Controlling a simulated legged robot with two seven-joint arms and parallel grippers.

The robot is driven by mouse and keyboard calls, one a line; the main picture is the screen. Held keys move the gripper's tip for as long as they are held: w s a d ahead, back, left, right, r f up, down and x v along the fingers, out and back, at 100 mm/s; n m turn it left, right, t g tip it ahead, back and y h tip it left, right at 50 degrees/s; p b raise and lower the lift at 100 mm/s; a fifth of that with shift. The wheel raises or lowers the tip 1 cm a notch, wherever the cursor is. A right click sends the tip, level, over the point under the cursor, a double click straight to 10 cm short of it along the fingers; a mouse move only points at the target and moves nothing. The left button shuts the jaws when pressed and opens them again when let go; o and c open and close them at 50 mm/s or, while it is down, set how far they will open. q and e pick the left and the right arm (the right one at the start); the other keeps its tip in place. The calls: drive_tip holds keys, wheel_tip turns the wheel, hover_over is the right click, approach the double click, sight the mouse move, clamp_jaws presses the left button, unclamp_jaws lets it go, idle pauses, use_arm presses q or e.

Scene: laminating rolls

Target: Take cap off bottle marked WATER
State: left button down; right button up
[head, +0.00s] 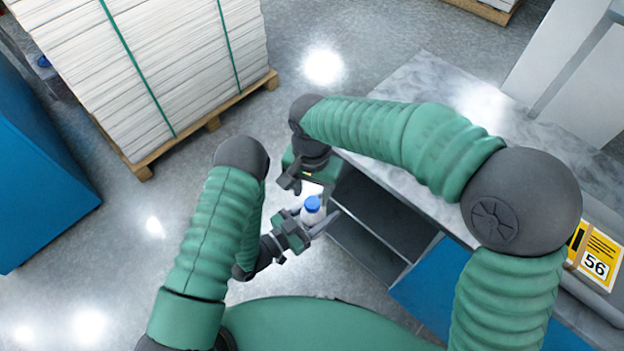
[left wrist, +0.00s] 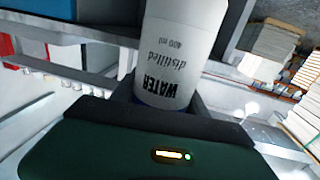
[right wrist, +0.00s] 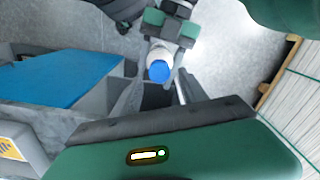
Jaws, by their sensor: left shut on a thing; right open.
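The white bottle with a blue cap (head: 312,203) is held in my left gripper (head: 304,229), in front of the open shelf unit. In the left wrist view the bottle (left wrist: 180,50) shows the print WATER, distilled, 400 ml, upside down, between the fingers. In the right wrist view the blue cap (right wrist: 159,71) faces the camera on top of the bottle. My right gripper (right wrist: 157,98) is open, its fingers reaching toward the cap from either side in that view; whether they touch it cannot be told. In the head view my right gripper (head: 293,180) is beside the bottle, partly hidden.
A grey-topped bench (head: 400,190) with open shelves (head: 372,220) stands right of the bottle. A strapped white stack (head: 150,60) on a wooden pallet (head: 213,122) is at the upper left. A blue block (head: 40,170) is at the far left. Grey floor is clear between.

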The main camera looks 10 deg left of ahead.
sight(312, 202)
drive_tip(key=shift+f, duration=1.95)
